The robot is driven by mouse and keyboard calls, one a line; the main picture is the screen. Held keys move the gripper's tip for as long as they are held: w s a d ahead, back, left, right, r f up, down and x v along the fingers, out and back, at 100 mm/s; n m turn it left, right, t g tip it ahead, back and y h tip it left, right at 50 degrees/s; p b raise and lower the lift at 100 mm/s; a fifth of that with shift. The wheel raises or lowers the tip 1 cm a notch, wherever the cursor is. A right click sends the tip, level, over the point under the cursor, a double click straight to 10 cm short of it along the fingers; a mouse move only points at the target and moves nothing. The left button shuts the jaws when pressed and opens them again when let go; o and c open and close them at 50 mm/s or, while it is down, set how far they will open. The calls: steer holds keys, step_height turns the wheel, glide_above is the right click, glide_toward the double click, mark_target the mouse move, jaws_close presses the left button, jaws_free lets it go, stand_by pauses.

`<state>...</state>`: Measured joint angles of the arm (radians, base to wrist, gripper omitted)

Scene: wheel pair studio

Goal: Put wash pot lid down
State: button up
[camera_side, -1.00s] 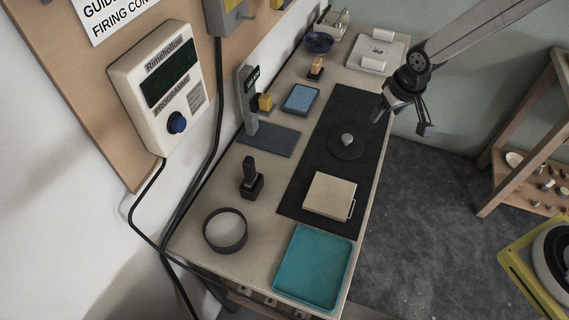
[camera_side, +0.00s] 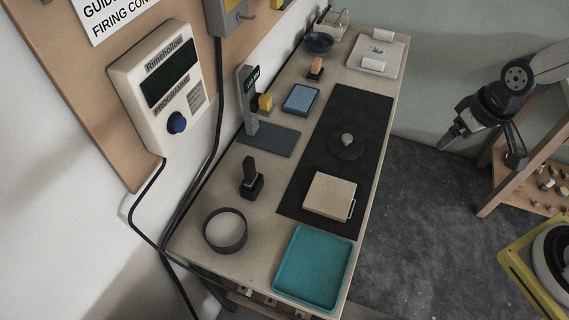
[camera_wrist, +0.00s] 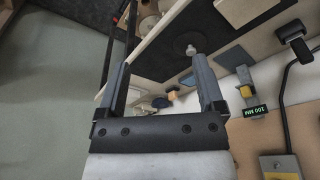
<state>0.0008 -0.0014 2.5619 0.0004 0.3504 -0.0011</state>
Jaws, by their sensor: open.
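The wash pot lid appears to be the dark round disc (camera_side: 347,155) with a pale grey knob (camera_side: 347,139) on top. It lies flat on the black mat (camera_side: 345,105) on the bench, with nothing holding it. In the wrist view the lid's knob (camera_wrist: 191,50) shows between my fingers, well beyond them. My gripper (camera_side: 452,137) is open and empty, off to the right of the bench and clear of the lid. Both fingers (camera_wrist: 163,72) show apart in the wrist view.
A cream square block (camera_side: 329,196) sits on the mat in front of the lid. A teal tray (camera_side: 278,262), a dark ring (camera_side: 243,243), a dark stand (camera_side: 250,183) and a blue pad (camera_side: 300,99) share the bench. A shelf (camera_side: 497,205) stands at right.

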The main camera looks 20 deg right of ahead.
steer(key=n+g+y, duration=0.1)
steer(key=n+g, duration=0.1)
steer(key=n, duration=0.9)
glide_above(348, 137)
steer(key=s, duration=0.1)
steer(key=f, duration=1.3)
steer(key=shift+s+d, duration=0.1)
steer(key=shift+d, duration=0.3)
steer(key=shift+w+a+f, duration=0.2)
steer(key=shift+w+f, duration=0.15)
steer(key=shift+f, duration=0.05)
steer(key=shift+f, duration=0.15)
steer(key=shift+w+a+f, duration=0.1)
steer(key=shift+f, duration=1.05)
steer(key=shift+w+a+f, duration=0.1)
steer(key=shift+f, duration=1.2)
steer(key=shift+w+a+f, duration=0.1)
steer(key=shift+f, duration=1.2)
